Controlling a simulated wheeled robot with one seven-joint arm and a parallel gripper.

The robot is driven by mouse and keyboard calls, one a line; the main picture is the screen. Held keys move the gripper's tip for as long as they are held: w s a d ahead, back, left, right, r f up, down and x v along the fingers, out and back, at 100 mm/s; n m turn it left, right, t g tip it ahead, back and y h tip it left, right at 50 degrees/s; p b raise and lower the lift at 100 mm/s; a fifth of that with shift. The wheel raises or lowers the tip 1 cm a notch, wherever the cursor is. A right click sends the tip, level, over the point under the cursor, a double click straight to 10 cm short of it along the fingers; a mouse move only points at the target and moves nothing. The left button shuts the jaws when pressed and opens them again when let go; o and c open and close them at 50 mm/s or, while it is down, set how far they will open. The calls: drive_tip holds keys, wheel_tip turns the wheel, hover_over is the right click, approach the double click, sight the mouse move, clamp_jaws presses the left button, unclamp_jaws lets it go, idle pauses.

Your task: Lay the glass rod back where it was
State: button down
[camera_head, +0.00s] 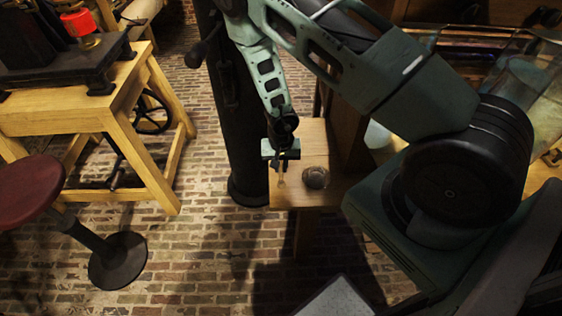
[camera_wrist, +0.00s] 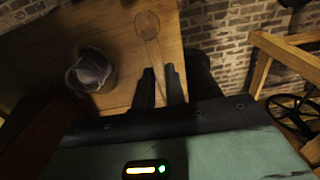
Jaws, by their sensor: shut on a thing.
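The glass rod (camera_head: 281,176) is a thin pale piece below my gripper (camera_head: 280,154), over the left side of a small wooden table (camera_head: 311,136). In the wrist view the rod (camera_wrist: 149,32) is slim, see-through and brownish, with a wider rounded far end. It runs down to my gripper (camera_wrist: 160,78), whose black fingers are shut on its near part. The table top (camera_wrist: 115,28) shows behind it. I cannot tell whether the rod touches the wood. The grip itself is partly hidden in the head view.
A round jar (camera_head: 316,177) stands on the table, right of the rod; in the wrist view the jar (camera_wrist: 90,72) is at left. A black column (camera_head: 240,120) rises left of the table. A stool (camera_head: 117,258) and wooden workbench (camera_head: 120,112) stand further left on brick floor.

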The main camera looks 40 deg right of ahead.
wheel_tip(320, 180, down, 2)
drive_tip(key=shift+f+b, duration=0.25)
drive_tip(key=shift+b, duration=0.35)
wheel_tip(320, 180, down, 3)
drive_tip(key=b, duration=0.4)
drive_tip(key=shift+r, duration=0.2)
drive_tip(key=c, duration=1.4)
unclamp_jaws()
drive_tip(key=shift+o, duration=0.2)
